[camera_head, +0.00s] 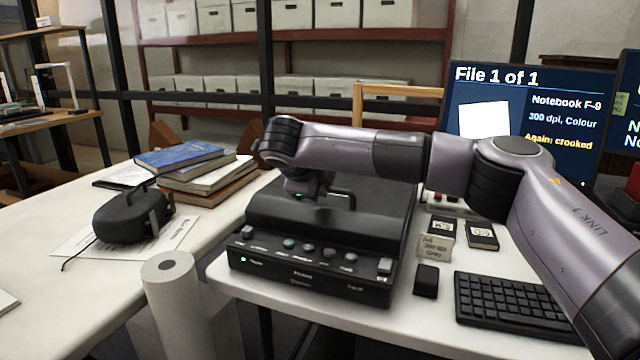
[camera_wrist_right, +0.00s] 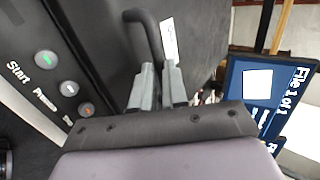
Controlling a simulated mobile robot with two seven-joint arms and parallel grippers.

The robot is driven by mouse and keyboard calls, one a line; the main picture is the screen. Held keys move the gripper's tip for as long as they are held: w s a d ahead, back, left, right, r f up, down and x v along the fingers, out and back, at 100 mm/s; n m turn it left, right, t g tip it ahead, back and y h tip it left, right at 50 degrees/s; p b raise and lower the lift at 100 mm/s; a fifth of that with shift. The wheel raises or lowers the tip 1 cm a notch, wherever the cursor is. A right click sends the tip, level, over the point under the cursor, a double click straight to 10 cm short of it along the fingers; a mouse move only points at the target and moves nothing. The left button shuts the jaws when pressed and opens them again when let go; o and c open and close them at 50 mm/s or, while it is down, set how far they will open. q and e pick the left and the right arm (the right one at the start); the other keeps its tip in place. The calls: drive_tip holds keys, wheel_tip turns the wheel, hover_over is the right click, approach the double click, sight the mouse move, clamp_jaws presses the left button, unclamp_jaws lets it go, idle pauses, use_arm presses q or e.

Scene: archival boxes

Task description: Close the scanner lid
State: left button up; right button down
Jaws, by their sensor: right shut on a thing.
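The black scanner (camera_head: 310,275) stands on the white desk, with a row of buttons along its front panel. Its dark lid (camera_head: 385,205) lies low over the body; I cannot tell whether a gap remains under it. My right gripper (camera_head: 322,192) reaches over the lid from the right. In the right wrist view, its grey fingers (camera_wrist_right: 158,78) are shut on the black bent lid handle (camera_wrist_right: 146,30). The handle also shows in the head view (camera_head: 347,194), partly hidden by my wrist. The scanner buttons (camera_wrist_right: 68,88) show at the left of the wrist view. My left gripper is out of view.
The monitor (camera_head: 535,105) stands behind.

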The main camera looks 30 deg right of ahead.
drive_tip(key=shift+s+a+f, duration=0.1)
drive_tip(key=shift+a+f, duration=0.1)
drive_tip(key=shift+f, duration=0.4)
drive_tip(key=shift+s+a+f, duration=0.1)
drive_tip(key=shift+a+f, duration=0.05)
drive_tip(key=shift+f, duration=0.4)
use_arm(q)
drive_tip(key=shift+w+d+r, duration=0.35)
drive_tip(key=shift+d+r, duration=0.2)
use_arm(e)
drive_tip(key=shift+s+f, duration=0.1)
drive_tip(key=shift+f, duration=0.05)
drive_tip(key=c, duration=1.1)
unclamp_jaws()
drive_tip(key=shift+a, duration=0.1)
drive_tip(key=shift+c, duration=0.2)
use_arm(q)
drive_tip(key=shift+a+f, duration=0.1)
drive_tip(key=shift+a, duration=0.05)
use_arm(e)
drive_tip(key=shift+s+a+r, duration=0.1)
drive_tip(key=shift+a+r, duration=0.15)
drive_tip(key=shift+r, duration=0.15)
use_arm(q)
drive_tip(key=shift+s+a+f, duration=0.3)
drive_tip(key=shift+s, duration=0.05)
use_arm(e)
drive_tip(key=v, duration=0.6)
drive_tip(key=shift+r, duration=0.45)
